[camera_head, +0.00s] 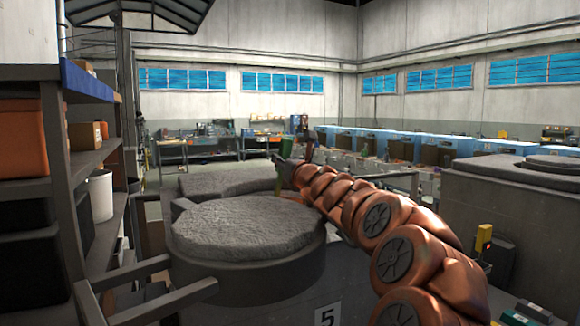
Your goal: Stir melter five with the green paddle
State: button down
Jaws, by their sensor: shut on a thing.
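Melter five (295,280) is the wide round grey vessel in front of me, with a rough grey mass (245,226) filling its top. A white label with a black 5 (327,316) is on the block at its lower right. My orange arm reaches from the lower right to the melter's far right side. My gripper (287,168) is small at the arm's far end and shut on the green paddle (281,184). The paddle hangs roughly upright by the melter's far rim. Its lower end is hard to make out, and I cannot tell whether it touches the grey mass.
A second grey-filled vessel (230,180) lies just behind. A shelf rack (58,150) with bins stands close on the left, and a grey railing (150,300) runs at the lower left. Another large grey block (480,215) stands on the right. Workbenches (210,145) line the back.

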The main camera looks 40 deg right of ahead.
jog(key=shift+s+a, duration=0.1)
jog(key=shift+a, duration=0.45)
jog(key=shift+f, duration=0.1)
jog(key=shift+s+f, duration=0.1)
jog(key=shift+s, duration=0.1)
jog(key=s, duration=0.3)
jog(key=shift+s, duration=0.3)
jog(key=shift+d, duration=0.1)
